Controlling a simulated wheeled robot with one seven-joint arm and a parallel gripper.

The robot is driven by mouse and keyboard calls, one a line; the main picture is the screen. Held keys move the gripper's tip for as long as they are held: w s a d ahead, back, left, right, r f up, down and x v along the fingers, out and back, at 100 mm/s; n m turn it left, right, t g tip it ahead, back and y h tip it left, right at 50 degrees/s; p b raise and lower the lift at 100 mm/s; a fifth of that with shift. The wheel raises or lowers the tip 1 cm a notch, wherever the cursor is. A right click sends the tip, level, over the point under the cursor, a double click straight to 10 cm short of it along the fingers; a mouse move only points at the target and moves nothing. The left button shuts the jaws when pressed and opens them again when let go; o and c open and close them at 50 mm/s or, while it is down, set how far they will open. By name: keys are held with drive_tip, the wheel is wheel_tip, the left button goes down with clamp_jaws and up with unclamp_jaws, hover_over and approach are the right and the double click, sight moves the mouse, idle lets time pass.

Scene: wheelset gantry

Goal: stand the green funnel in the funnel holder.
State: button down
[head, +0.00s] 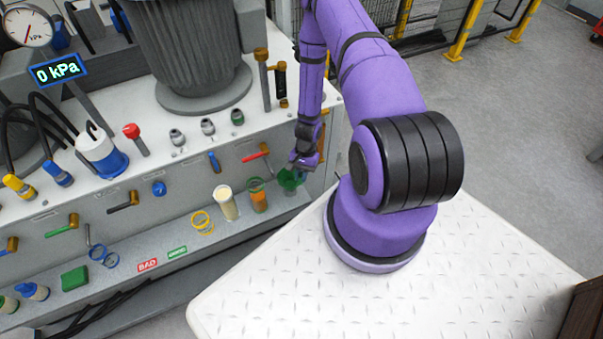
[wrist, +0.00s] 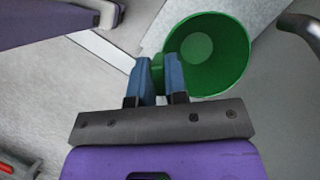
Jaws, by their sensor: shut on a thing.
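The green funnel (head: 291,181) is at the right end of the bench's lower shelf in the head view. In the wrist view the funnel (wrist: 224,55) shows its wide open mouth and green inside. My gripper (wrist: 160,75) is shut on a green tab at the funnel's side, between its blue finger pads. In the head view my gripper (head: 300,164) is just above the funnel, partly hiding it. I cannot tell for sure whether this ring is the funnel holder.
A cream cylinder (head: 226,203) and yellow rings (head: 203,222) stand left of the orange cup on the shelf. A red-handled valve (head: 257,154) juts from the bench face close by. Green and red labels lie further left on the shelf.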

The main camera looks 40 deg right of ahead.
drive_tip(key=c, duration=1.1)
unclamp_jaws()
drive_tip(key=shift+o, duration=0.2)
drive_tip(key=v, duration=1)
drive_tip(key=shift+d+r, duration=0.15)
drive_tip(key=shift+r, duration=0.2)
